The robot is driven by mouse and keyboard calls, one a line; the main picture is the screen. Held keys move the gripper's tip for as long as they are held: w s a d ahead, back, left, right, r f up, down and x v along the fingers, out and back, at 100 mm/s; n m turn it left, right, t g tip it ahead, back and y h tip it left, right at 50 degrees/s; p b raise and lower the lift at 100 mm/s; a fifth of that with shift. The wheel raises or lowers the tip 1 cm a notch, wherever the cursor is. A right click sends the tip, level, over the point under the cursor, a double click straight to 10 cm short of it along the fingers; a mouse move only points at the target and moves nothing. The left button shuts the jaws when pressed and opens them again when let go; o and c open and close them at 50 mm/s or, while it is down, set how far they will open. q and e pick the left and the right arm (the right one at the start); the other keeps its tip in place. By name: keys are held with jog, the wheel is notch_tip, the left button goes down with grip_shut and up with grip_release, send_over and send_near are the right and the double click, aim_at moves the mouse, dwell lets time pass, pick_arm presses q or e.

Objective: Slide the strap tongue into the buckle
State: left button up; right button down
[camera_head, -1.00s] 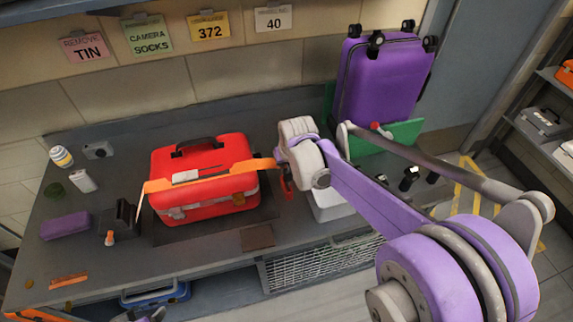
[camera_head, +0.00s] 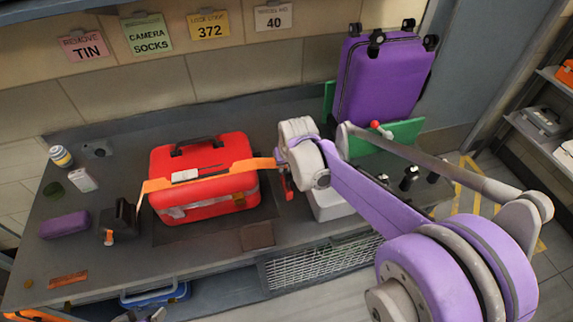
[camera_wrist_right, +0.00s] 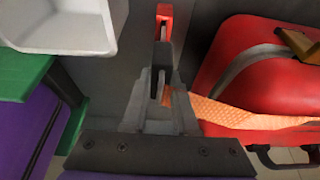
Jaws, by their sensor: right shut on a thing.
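An orange strap (camera_head: 222,172) lies across the red case (camera_head: 205,205), running from a black block (camera_head: 121,216) at the left to my right gripper (camera_head: 285,158). In the right wrist view, the strap (camera_wrist_right: 235,115) comes from the right to my right gripper (camera_wrist_right: 162,88), which is shut on its end. The tongue is mostly hidden between the fingers. A red and black piece (camera_wrist_right: 164,20), perhaps the buckle, stands just beyond the fingertips. It also shows below the gripper in the head view (camera_head: 288,187). I cannot tell whether they touch.
A purple suitcase (camera_head: 380,82) stands at the back right by a green panel (camera_head: 405,132). A white bin (camera_head: 330,208) sits below my right wrist. A purple box (camera_head: 65,226) and small items lie at the left.

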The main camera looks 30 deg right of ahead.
jog(key=shift+f+b, duration=1.5)
jog(key=shift+f, duration=0.85)
jog(key=c, duration=0.6)
grip_release()
jog(key=shift+r, duration=0.1)
jog(key=p+v, duration=0.1)
jog(key=v, duration=0.9)
jog(key=shift+s+r, duration=0.25)
jog(key=shift+r, duration=0.05)
jog(key=shift+a, duration=0.1)
jog(key=s+a+f+n+p, duration=0.1)
jog(key=s+a+f, duration=0.1)
jog(key=s, duration=0.3)
jog(key=s+a+f, duration=0.1)
jog(key=s+a, duration=0.3)
jog(key=s, duration=0.2)
jog(key=s+a+f+n+t+y+p, duration=0.1)
jog(key=s+a+f, duration=0.1)
jog(key=s, duration=0.4)
jog(key=shift+a+f+n+p, duration=0.3)
jog(key=shift+a+f, duration=0.05)
jog(key=shift+a, duration=0.3)
